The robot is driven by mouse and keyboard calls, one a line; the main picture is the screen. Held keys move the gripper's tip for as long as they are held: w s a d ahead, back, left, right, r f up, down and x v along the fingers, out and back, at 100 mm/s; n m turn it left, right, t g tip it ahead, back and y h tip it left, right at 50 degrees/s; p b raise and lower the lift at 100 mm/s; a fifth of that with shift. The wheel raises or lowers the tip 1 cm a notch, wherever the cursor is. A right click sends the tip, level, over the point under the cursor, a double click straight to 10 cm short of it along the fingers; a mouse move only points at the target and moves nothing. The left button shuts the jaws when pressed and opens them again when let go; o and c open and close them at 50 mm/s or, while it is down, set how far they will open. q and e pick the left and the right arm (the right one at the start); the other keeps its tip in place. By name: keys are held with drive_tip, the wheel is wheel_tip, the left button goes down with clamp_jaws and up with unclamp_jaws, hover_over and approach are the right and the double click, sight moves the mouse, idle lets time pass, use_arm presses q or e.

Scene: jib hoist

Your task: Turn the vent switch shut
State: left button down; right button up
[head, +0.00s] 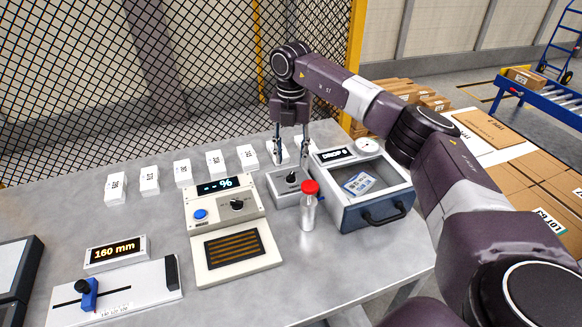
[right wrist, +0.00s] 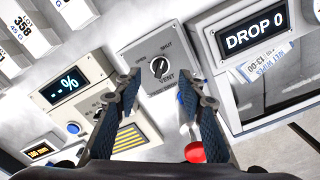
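The vent switch (right wrist: 159,68) is a dark round knob with a pale mark on a grey box (head: 284,199). In the right wrist view OPEN is printed at its upper left, SHUT at its upper right and VENT below. I cannot tell surely which label the knob points to. My right gripper (head: 291,158) is open and points down above the knob, with nothing between its fingers. In the right wrist view its fingers (right wrist: 166,92) stand apart on either side below the knob. My left gripper is not in view.
A red-capped bottle (head: 308,208) stands close in front of the switch box. A drop box (head: 376,215) with a handle is to the right. A panel with a percent display (head: 217,187) is to the left. Several white boxes (head: 182,173) line the back.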

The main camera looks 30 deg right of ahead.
sight(291, 174)
wheel_tip(291, 174, up, 6)
drive_tip(key=shift+r, duration=0.15)
idle(0.6)
